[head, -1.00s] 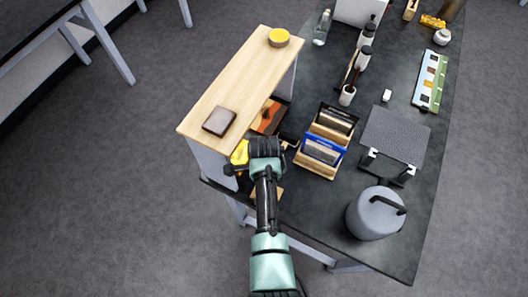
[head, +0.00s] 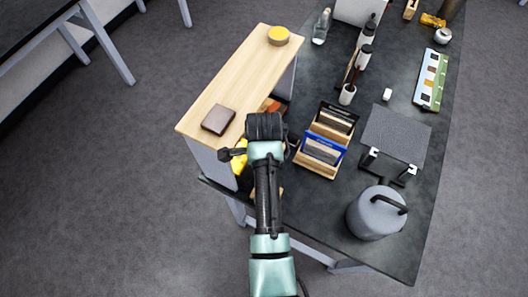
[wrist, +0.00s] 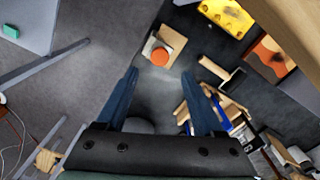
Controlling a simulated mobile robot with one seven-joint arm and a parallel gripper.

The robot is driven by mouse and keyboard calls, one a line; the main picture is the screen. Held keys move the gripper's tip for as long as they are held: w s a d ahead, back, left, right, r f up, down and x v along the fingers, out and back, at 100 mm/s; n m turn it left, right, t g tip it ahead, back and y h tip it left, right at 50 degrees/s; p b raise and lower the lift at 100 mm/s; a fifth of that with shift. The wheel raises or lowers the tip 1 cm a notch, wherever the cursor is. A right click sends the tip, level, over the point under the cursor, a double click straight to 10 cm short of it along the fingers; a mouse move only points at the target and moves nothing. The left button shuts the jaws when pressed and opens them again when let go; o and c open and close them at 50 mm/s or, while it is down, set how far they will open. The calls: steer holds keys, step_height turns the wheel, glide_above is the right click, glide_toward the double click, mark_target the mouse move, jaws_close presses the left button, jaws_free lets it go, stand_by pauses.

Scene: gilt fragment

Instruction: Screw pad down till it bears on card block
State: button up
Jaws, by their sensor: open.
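My gripper (wrist: 160,78) is open and empty. Its two blue fingers stand apart in the wrist view, and in the head view its dark wrist body (head: 265,127) hides the fingers. A pale wooden block (wrist: 174,40) with a round orange piece (wrist: 160,56) and a small white part lies beyond the fingertips, between them in the picture and apart from them. A black bar with a wooden handle (wrist: 224,102) lies right of the fingers. I cannot tell which of these is the pad or the card block.
A raised wooden shelf (head: 238,85) holds a brown block (head: 218,120) and a yellow-topped round tin (head: 278,36). A yellow object with holes (wrist: 228,14) and an orange picture (wrist: 270,56) lie near the shelf. A card rack (head: 318,170) and a grey canister (head: 376,213) stand right.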

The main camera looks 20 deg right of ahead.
steer(key=shift+r+b, duration=0.45)
steer(key=shift+r, duration=2.3)
steer(key=shift+f, duration=0.1)
